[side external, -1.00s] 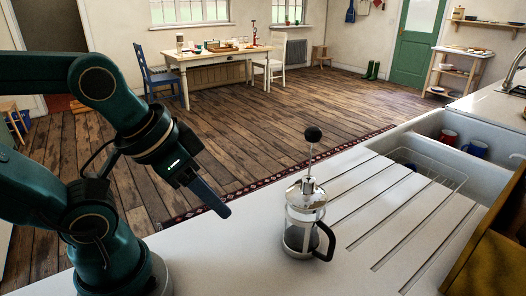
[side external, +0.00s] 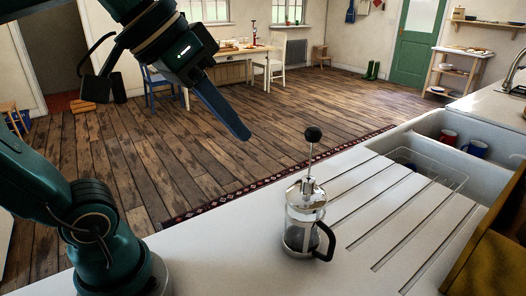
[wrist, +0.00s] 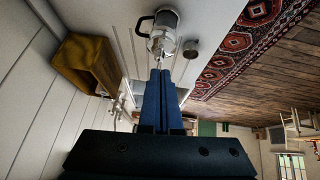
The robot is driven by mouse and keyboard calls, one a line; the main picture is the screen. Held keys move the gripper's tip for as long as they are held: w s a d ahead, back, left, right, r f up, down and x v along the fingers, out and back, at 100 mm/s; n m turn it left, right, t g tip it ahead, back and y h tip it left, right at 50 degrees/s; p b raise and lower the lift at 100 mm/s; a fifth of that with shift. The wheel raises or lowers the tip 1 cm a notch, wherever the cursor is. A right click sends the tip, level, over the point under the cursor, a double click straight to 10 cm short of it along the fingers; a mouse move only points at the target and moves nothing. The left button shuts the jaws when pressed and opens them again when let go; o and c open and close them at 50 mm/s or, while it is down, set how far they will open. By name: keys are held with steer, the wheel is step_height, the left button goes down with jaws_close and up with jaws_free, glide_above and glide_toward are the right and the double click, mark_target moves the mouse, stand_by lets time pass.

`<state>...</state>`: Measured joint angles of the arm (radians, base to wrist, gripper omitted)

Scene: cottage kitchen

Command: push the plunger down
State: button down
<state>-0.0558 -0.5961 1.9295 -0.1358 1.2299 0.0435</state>
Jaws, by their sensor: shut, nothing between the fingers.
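The French press (side external: 304,222) stands upright on the white counter, with a glass body, a metal lid and a black handle on its right. Its plunger rod stands tall out of the lid, topped by a round black knob (side external: 313,134). My gripper (side external: 244,135) is shut and empty, up and to the left of the knob, clear of it.
A ribbed drainboard (side external: 395,215) lies right of the press, beside a sink with a wire rack (side external: 430,172) and cups (side external: 474,149). A wooden box (side external: 492,245) is at the right edge. The counter left of the press is clear.

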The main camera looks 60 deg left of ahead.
steer(key=w+a+r+t, duration=0.1)
steer(key=w+r, duration=0.4)
steer(key=r, duration=0.5)
steer(key=shift+r+n+t, duration=0.3)
steer(key=shift+t, duration=0.1)
steer(key=shift+w+f, duration=0.1)
steer(key=shift+w, duration=0.05)
glide_above(311, 154)
steer(key=s+a, duration=0.1)
step_height(311, 154, down, 9)
steer(key=shift+s+f, duration=0.25)
steer(key=shift+f, duration=0.8)
steer(key=shift+f, duration=0.15)
